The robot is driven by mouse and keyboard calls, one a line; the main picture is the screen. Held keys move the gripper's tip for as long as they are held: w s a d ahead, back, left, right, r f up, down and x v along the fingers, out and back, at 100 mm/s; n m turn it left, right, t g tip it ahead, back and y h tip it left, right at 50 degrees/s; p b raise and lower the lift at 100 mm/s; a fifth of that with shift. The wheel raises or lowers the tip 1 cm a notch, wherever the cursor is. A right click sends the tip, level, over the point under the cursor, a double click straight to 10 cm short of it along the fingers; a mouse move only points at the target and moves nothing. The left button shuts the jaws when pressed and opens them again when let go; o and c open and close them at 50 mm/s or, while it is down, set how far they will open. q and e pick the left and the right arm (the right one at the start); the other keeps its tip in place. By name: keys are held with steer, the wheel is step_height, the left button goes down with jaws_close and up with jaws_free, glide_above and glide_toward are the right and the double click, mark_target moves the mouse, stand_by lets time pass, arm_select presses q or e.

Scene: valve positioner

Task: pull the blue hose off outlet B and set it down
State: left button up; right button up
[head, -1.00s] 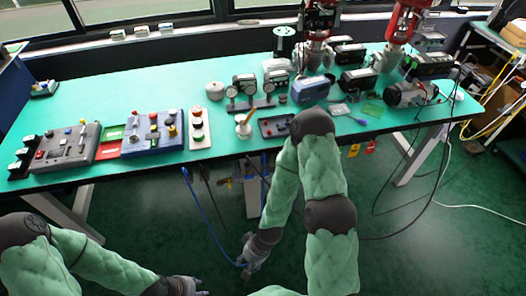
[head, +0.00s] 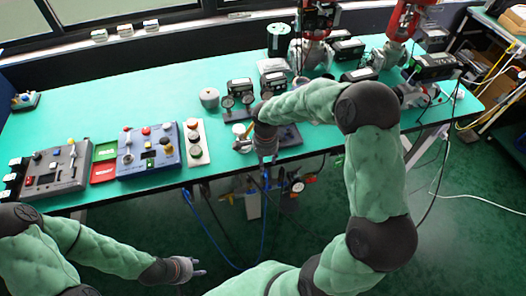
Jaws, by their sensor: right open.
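The blue hose (head: 264,215) hangs in a loop below the front edge of the green table. One side of the loop rises toward my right gripper (head: 265,157). That gripper is open at the table's front edge, pointing down; whether it touches the hose is too small to tell. My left gripper (head: 188,268) is low at the bottom left, in front of the table and apart from the hose; its finger opening is unclear. Outlet B cannot be made out. My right forearm covers part of the tabletop behind the gripper.
The green table (head: 120,110) carries control boxes at left, including a blue box (head: 148,150) and a white button strip (head: 195,143). A gauge unit (head: 240,88) stands behind my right gripper. Regulators and gauges (head: 290,185) hang under the table. Cables lie at right.

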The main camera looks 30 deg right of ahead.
mark_target(265, 173)
steer(key=shift+d, duration=0.1)
step_height(265, 173, down, 11)
steer(key=b, duration=0.3)
steer(key=shift+r, duration=0.2)
steer(key=shift+c, duration=0.3)
jaws_close()
